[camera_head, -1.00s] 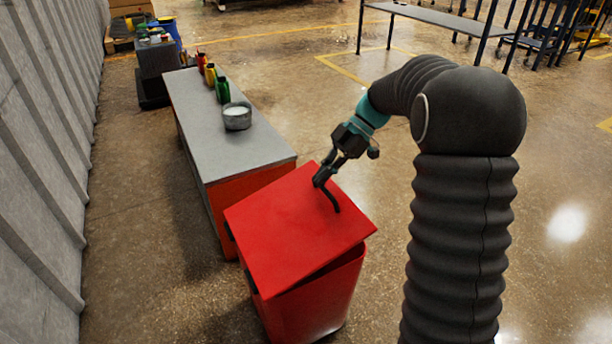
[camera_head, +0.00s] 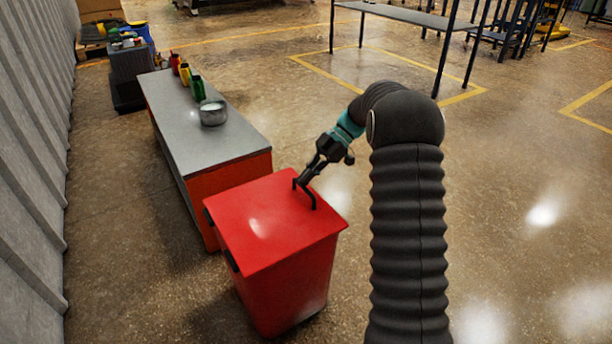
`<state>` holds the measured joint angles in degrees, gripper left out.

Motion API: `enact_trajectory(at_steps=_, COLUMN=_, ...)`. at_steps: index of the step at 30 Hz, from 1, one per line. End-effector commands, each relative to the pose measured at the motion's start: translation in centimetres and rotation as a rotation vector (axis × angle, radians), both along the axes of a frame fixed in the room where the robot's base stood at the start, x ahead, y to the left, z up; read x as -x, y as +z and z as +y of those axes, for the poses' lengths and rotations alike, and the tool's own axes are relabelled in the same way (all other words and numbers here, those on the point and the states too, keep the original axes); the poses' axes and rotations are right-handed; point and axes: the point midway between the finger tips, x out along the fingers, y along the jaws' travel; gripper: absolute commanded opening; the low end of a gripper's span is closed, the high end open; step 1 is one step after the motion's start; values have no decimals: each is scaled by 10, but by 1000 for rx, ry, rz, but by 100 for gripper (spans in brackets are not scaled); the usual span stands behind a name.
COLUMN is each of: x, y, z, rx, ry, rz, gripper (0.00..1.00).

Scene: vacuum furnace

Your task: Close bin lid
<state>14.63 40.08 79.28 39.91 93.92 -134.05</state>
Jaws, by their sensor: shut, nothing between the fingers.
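The red bin (camera_head: 290,289) stands on the floor in the lower middle of the head view. Its flat red lid (camera_head: 268,230) lies over the bin's top, with no clear gap along the near edge. A black handle (camera_head: 309,196) rises from the lid's right side. My gripper (camera_head: 298,184) reaches in from the upper right and is shut, with its tip at the handle. I cannot tell whether it touches the handle or only overlaps it in the picture.
A grey-topped bench (camera_head: 200,135) with red sides stands just behind the bin. On it are a metal pot (camera_head: 213,114) and several coloured bottles (camera_head: 196,88). A corrugated wall (camera_head: 32,150) runs along the left. The floor to the right is open.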

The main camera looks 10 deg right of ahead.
Motion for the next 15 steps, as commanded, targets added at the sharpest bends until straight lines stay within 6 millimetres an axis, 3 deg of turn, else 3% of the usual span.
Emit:
enact_trajectory(at_steps=9, x=2, y=-7, z=2, rx=2, ry=4, rz=11, gripper=0)
enact_trajectory(at_steps=15, x=2, y=10, z=6, rx=1, ry=6, rz=9, gripper=0)
